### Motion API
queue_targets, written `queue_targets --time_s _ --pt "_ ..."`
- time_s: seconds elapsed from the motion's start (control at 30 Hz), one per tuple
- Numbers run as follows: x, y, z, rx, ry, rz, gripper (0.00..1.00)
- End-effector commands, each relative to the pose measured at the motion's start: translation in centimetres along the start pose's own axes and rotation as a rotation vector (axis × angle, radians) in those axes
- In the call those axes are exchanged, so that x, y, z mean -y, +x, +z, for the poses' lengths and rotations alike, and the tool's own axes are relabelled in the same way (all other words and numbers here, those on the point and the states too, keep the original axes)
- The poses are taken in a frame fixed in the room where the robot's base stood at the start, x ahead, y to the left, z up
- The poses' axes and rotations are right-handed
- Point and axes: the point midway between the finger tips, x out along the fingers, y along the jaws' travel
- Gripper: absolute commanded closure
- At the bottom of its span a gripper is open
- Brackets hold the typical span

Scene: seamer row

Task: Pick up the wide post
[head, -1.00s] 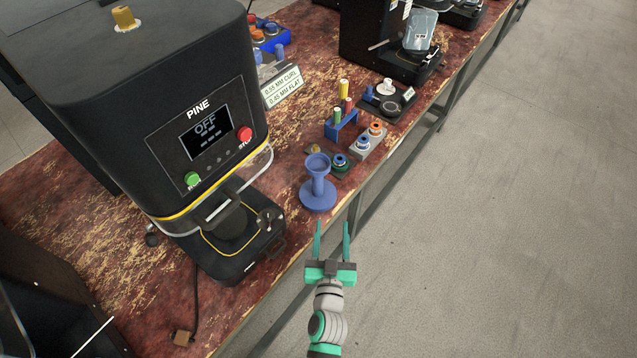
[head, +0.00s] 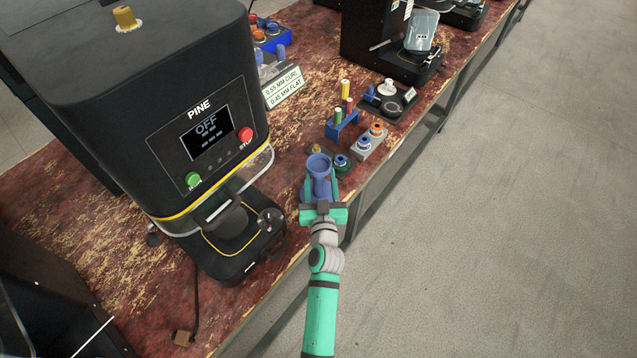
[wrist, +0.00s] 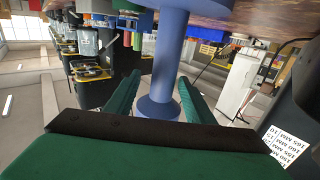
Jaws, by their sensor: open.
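The wide post (head: 319,166) is blue, with a round base, a narrower stem and a cup-like top. It stands upright on the worktable near its front edge. My gripper (head: 320,188) is at the post from the front, with one finger on each side of the stem. In the wrist view the picture is upside down, and the post (wrist: 168,62) rises between the two green fingers of my gripper (wrist: 158,88). The fingers are open; a gap shows at the left finger, and contact on the right is unclear. My gripper hides much of the base in the head view.
The black PINE machine (head: 190,110) stands left of the post. Close behind the post are a dark green holder with a blue-ringed part (head: 342,162), a grey block (head: 368,142) and a blue rack (head: 342,126). The floor (head: 520,200) right of the table is clear.

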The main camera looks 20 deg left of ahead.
Motion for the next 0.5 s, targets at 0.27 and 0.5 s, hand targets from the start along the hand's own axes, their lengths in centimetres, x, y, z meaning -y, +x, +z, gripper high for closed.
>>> queue_targets --time_s 0.27,0.5 --pt "0.4 3.5 0.2 -0.001 -0.001 -0.001 0.51" --pt "0.4 5.0 0.2 0.0 0.0 -0.001 0.51"
